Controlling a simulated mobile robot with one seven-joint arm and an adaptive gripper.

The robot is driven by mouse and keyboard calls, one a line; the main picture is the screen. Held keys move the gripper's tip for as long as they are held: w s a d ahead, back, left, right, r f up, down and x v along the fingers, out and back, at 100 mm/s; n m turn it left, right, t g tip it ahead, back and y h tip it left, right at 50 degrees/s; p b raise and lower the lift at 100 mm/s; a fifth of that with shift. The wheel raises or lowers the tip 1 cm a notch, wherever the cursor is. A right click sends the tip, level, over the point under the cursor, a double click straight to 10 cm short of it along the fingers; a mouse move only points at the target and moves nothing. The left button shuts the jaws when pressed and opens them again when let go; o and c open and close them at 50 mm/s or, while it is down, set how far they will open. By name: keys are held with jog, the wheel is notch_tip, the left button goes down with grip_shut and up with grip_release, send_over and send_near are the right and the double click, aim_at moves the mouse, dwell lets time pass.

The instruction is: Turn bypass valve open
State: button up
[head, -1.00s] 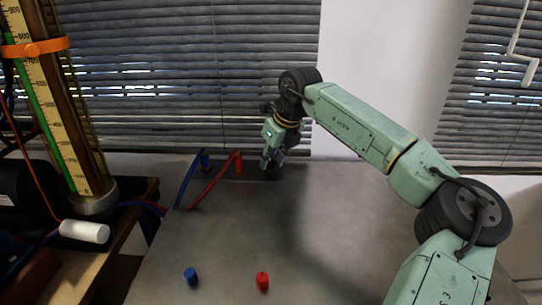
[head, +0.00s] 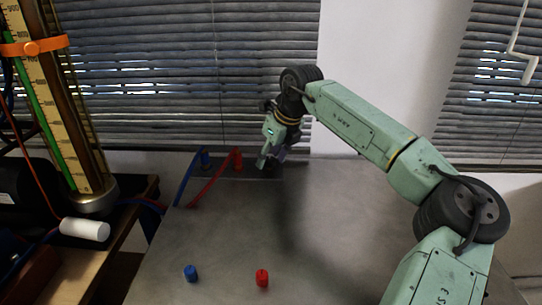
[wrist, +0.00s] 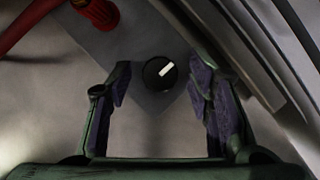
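In the wrist view a round black knob (wrist: 159,73) with a white pointer mark sits on a grey plate (wrist: 145,38); I take it to be the bypass valve. The mark slants from lower left to upper right. My gripper (wrist: 160,82) is open, with one purple-padded finger on each side of the knob and a visible gap to each. It holds nothing. In the head view my gripper (head: 270,160) points down at the back of the table, and the knob is mostly hidden there by the fingers.
A red plug (head: 238,160) with a red hose and a blue plug (head: 205,160) with a blue hose stand left of my gripper. A blue cap (head: 190,273) and a red cap (head: 262,278) are near the front. The table (head: 340,245) is clear at right.

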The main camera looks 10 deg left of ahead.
jog(key=v, duration=1.2)
dwell(0.3)
